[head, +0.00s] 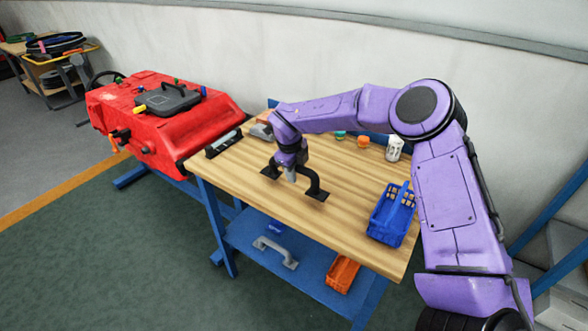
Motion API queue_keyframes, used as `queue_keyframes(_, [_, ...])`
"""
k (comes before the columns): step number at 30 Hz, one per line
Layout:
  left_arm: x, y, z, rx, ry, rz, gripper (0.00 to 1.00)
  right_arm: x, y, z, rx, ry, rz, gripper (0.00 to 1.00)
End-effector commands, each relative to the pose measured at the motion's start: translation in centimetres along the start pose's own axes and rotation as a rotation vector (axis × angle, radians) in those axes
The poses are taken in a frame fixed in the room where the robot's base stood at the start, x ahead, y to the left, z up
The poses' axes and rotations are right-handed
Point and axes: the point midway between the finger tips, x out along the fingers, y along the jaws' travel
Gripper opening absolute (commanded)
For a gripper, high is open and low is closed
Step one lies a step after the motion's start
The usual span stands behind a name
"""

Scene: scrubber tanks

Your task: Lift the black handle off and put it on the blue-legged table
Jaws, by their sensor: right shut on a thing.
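The black handle (313,187) is at the blue-legged table (345,190), over the middle of its wooden top. Its two flat feet look to be at or very close to the wood; I cannot tell whether they touch. My right gripper (289,173) points down from above and is shut on the black handle, hiding the middle of its grip. The red scrubber tank (200,122) stands to the left of the table, with a dark lid (167,98) on top. My left gripper is not in view.
A blue basket (391,214) stands at the table's right front. A white container (394,149) and small jars (363,142) stand at the back. A dark tray (223,144) lies at the left edge. The lower shelf holds a grey handle (275,251) and an orange bin (342,273).

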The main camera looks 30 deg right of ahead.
Motion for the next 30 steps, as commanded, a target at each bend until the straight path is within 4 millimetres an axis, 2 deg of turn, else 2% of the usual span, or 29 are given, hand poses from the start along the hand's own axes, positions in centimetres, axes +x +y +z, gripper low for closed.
queue_keyframes(1, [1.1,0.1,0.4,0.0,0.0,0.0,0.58,1.2,0.2,0.0,0.0,0.0,-0.001,0.0])
queue_keyframes(6, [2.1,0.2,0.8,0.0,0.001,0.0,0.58,2.6,0.5,0.0,0.0,0.0,-0.001,0.0])
queue_keyframes(30, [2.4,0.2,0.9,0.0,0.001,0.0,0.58,3.2,0.6,0.0,0.0,-0.001,-0.001,0.0])
